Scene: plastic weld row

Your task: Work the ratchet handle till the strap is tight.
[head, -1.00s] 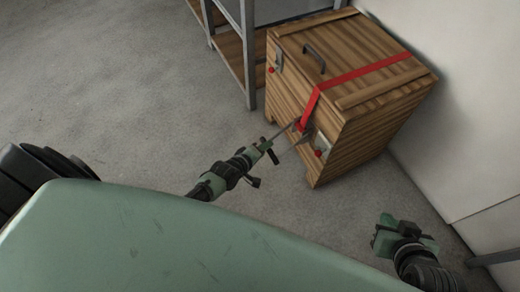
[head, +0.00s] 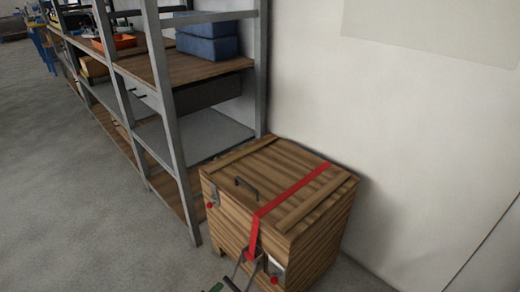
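A wooden crate (head: 325,225) stands against the wall. A red strap (head: 292,194) runs across its lid and down its front face. The ratchet (head: 254,256) is on the front face at the strap's lower end, small and partly hidden by grey finger-like parts. My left gripper (head: 245,272) shows only at the bottom edge, its fingers at or close to the ratchet. I cannot tell whether they grip the handle. My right gripper is out of view. The strap lies flat on the lid; its tension cannot be read.
A metal shelf rack (head: 180,120) stands close on the left, holding blue boxes (head: 207,38) and an orange bin (head: 117,41). The floor (head: 80,200) at left is clear.

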